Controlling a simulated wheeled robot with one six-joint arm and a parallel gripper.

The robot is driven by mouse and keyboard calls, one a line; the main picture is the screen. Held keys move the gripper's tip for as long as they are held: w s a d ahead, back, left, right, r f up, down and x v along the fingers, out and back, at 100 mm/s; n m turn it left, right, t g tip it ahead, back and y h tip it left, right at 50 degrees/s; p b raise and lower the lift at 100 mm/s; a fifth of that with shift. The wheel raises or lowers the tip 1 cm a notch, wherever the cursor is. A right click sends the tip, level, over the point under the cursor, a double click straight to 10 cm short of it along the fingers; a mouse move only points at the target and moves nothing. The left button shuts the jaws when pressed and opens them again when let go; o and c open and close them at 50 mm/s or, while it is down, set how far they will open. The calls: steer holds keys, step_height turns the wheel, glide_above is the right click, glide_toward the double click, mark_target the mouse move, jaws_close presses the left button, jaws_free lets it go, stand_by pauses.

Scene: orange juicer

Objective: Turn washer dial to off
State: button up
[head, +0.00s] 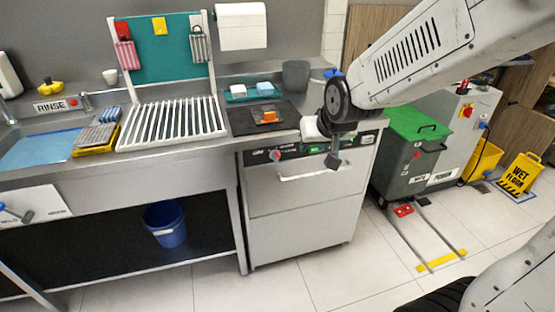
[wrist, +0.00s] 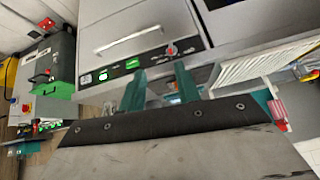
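The washer (head: 300,226) is a steel front-loading unit under the counter, with a dark control panel along its top front. The washer dial (head: 275,155) is a small round knob with red on it, at the panel's left end. In the wrist view, which is turned over, the dial (wrist: 171,50) is near the panel's right end. My gripper (head: 334,160) hangs in front of the panel, right of the dial and apart from it. In the wrist view its two teal fingers (wrist: 160,82) are spread with nothing between them. The dial's exact setting is too small to read.
The washer's door handle (head: 312,174) sticks out below the panel. Green lit displays (wrist: 118,69) are on the panel beside the dial. A green-lidded grey bin (head: 412,150) stands to the right. A dark mat (head: 250,124) lies on the counter above. The floor in front is clear.

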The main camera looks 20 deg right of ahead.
mark_target(278, 158)
steer(key=w+a+f+m+t, duration=0.1)
steer(key=w+f+t, duration=0.5)
steer(key=w+f, duration=0.7)
steer(key=w+f+m+t, duration=0.1)
steer(key=w+f+t, duration=0.2)
steer(key=f+t, duration=0.35)
steer(key=shift+g, duration=0.85)
steer(key=w, duration=0.5)
steer(key=w+f, duration=0.1)
steer(key=w, duration=0.1)
steer(key=shift+w+a+f, duration=0.1)
steer(key=shift+w+a, duration=0.2)
steer(key=shift+a, duration=0.05)
jaws_close()
